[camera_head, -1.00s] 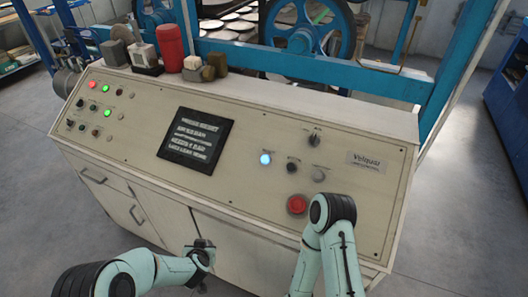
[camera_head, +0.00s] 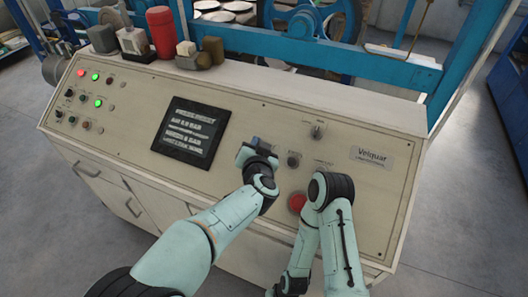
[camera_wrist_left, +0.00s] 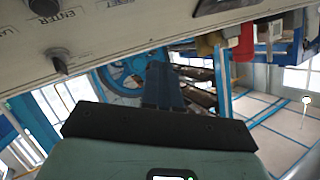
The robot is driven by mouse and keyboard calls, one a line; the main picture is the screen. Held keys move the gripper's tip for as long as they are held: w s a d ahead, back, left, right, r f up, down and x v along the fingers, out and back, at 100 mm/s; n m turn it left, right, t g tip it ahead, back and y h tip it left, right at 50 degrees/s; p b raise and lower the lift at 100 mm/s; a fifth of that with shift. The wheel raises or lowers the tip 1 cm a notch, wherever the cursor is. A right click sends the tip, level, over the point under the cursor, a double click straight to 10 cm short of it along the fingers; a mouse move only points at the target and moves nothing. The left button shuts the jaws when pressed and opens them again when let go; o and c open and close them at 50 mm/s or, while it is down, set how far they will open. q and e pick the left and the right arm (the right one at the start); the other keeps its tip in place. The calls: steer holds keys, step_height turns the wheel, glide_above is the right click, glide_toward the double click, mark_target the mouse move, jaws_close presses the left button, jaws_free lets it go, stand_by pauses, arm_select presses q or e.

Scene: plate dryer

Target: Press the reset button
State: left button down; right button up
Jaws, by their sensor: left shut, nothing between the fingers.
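The cream control panel (camera_head: 240,200) carries buttons, a knob and a dark text screen. My left gripper (camera_head: 258,143) is shut and empty, over the panel just right of the screen. It covers the spot where a blue-lit button showed earlier. In the left wrist view my shut fingers (camera_wrist_left: 165,85) point past the panel edge. The printed word RESET (camera_wrist_left: 120,3) shows at the top of that view, beside ENTER (camera_wrist_left: 62,22); the button under RESET is outside that view. I cannot tell whether the gripper touches it. My right gripper is out of view.
A black button (camera_head: 293,160) and a selector knob (camera_head: 317,131) sit right of my left gripper. A red button (camera_head: 297,202) is partly beside my right arm. The dark screen (camera_head: 190,133) is to the left. Blocks and a red cylinder (camera_head: 161,33) stand on the panel top.

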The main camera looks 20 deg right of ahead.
arm_select(q)
steer(key=shift+f, duration=0.1)
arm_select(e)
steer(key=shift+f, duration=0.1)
arm_select(q)
steer(key=d+f+b, duration=0.1)
steer(key=f, duration=0.1)
steer(key=w+f+b, duration=0.1)
steer(key=f, duration=0.1)
steer(key=w+d+f+b, duration=0.1)
steer(key=f, duration=0.1)
steer(key=shift+w+d, duration=0.15)
steer(key=shift+d, duration=0.2)
steer(key=shift+w+d+f, duration=0.3)
steer(key=shift+w+f, duration=0.15)
steer(key=shift+f, duration=0.3)
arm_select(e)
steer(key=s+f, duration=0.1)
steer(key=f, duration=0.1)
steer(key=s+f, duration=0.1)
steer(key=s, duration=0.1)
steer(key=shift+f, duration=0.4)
arm_select(q)
steer(key=shift+f, duration=0.1)
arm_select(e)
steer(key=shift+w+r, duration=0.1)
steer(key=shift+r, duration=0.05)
